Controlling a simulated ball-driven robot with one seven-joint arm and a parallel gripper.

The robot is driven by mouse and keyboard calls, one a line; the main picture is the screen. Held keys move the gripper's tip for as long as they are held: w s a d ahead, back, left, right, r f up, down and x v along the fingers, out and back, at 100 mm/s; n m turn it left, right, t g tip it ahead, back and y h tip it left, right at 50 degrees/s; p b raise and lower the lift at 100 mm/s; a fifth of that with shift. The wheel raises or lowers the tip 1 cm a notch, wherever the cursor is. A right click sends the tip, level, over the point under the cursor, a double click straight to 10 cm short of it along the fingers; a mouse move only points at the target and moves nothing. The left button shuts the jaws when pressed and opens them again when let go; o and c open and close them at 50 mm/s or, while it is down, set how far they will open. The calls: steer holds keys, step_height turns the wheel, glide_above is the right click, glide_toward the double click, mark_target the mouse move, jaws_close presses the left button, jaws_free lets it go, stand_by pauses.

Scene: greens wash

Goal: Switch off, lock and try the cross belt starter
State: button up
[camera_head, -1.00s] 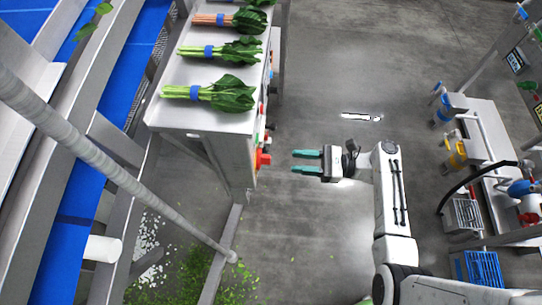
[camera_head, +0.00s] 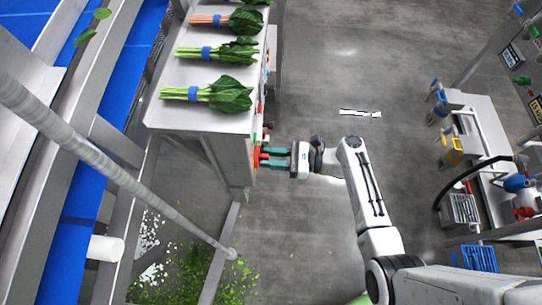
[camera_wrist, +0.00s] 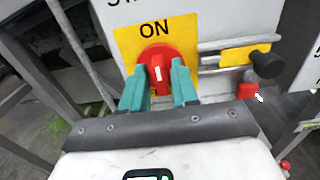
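The starter's red rotary switch (camera_wrist: 157,68) sits on a yellow plate (camera_wrist: 127,40) marked ON in the wrist view. A white line on its handle points up towards the word ON. My gripper (camera_wrist: 160,95) is open, with one teal fingertip on each side of the switch's lower part; I cannot tell if they touch it. In the head view my gripper (camera_head: 266,156) reaches the side of the steel cabinet (camera_head: 235,155) where the switch is. Right of the switch is a metal slide bar with a black knob (camera_wrist: 267,61). A small red part (camera_wrist: 247,90) sits below it.
Banded bunches of greens (camera_head: 225,95) lie on the cabinet top. Blue conveyor belts (camera_head: 70,235) run at the left. A bench (camera_head: 470,130) with coloured fittings and a blue basket (camera_head: 479,258) stands at the right.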

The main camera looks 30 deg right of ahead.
jaws_close()
steer(key=shift+n, duration=0.4)
steer(key=n+b, duration=0.3)
steer(key=n, duration=0.2)
steer(key=n+b, duration=0.3)
steer(key=n, duration=0.3)
steer(key=n+b, duration=0.3)
steer(key=n, duration=0.2)
steer(key=shift+s+a+f+n, duration=0.15)
steer(key=shift+s+f+n, duration=0.15)
steer(key=shift+n, duration=0.4)
steer(key=shift+o, duration=1.2)
jaws_free()
